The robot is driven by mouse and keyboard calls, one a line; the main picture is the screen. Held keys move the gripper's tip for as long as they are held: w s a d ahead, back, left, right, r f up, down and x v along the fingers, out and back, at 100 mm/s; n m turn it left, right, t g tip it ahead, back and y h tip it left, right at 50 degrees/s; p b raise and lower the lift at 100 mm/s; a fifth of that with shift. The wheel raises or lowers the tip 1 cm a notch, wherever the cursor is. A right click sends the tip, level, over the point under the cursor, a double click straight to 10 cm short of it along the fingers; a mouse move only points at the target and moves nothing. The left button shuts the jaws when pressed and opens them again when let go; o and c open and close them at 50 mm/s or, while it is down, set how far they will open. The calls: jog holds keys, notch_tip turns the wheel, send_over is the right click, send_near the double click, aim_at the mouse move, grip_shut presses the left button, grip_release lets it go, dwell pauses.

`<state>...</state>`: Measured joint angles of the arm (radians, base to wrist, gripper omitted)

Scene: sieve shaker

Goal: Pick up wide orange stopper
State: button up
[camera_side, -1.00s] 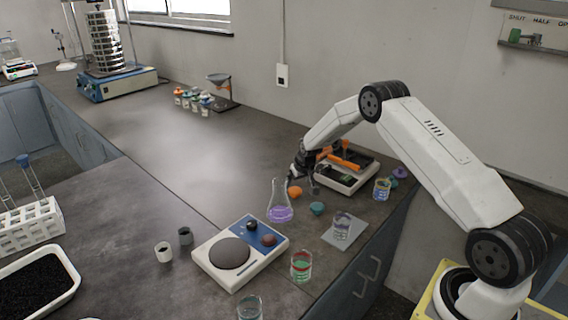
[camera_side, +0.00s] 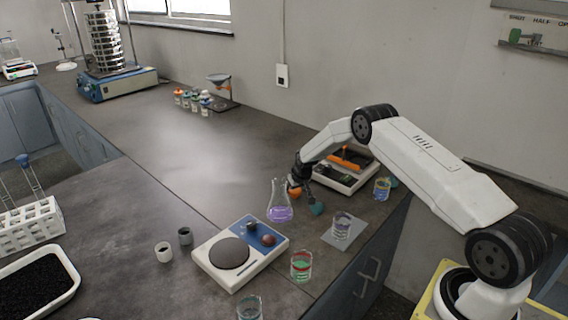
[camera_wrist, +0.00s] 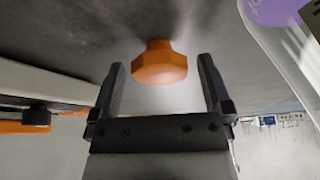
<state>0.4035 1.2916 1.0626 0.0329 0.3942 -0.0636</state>
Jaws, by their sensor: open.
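The wide orange stopper (camera_wrist: 159,64) lies on the dark bench. In the wrist view it sits ahead of my gripper (camera_wrist: 160,75), between the lines of the two fingers, with bare space on both sides of it. In the side view the stopper (camera_side: 295,192) shows just right of the purple flask (camera_side: 280,205), partly hidden by my gripper (camera_side: 302,197). My gripper is low over the bench, open, with nothing held.
A teal stopper (camera_side: 317,208) lies just to the right of my gripper. A beaker (camera_side: 342,226) stands on a grey pad, and a blue-banded beaker (camera_side: 382,188) stands further right. A white device (camera_side: 345,172) with orange parts lies behind.

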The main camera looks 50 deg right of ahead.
aim_at(295, 190)
jog(key=shift+f, duration=0.15)
dwell(0.4)
jog(key=c, duration=1.2)
jog(key=shift+r, duration=0.5)
notch_tip(295, 190, up, 2)
jog(key=shift+r, duration=0.25)
jog(key=shift+s+a+r, duration=0.8)
jog(key=shift+s+r, duration=0.8)
jog(key=shift+s, duration=0.6)
jog(key=shift+s+a+r, duration=0.75)
jog(key=shift+s+r, duration=0.8)
jog(key=shift+s, duration=0.6)
jog(key=shift+s+a+r, duration=0.8)
jog(key=shift+s+r, duration=0.8)
jog(key=shift+s, duration=0.6)
